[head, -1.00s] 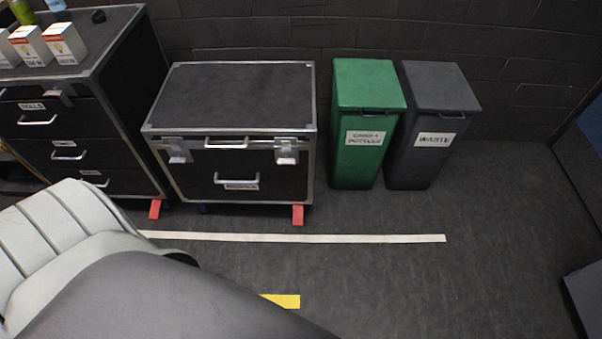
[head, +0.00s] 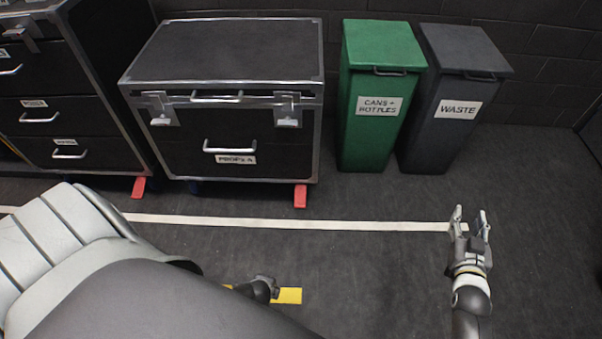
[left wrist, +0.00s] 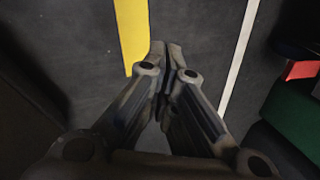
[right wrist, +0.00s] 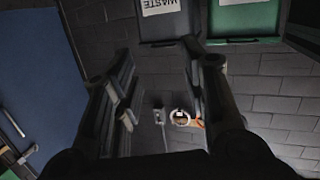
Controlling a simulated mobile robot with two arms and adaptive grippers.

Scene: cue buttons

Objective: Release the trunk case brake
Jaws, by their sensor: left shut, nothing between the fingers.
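The black trunk case (head: 190,160) with metal edges stands against the wall in the head view, lid closed. A red brake pedal (head: 300,196) sticks out at its lower right front corner. A red piece, likely this pedal (left wrist: 302,69), shows at the right edge of the left wrist view. My left gripper (left wrist: 168,50) is shut and empty, low over the floor beside the yellow strip; in the head view it is mostly hidden behind my arm (head: 265,285). My right gripper (head: 470,215) is open and empty, right of the case and in front of the bins.
A green bin (head: 370,135) and a grey waste bin (head: 440,130) stand right of the case. A drawer case (head: 90,120) with its own red pedal (head: 139,187) stands left. A white floor line (head: 300,224) and yellow strip (head: 287,295) cross otherwise clear floor.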

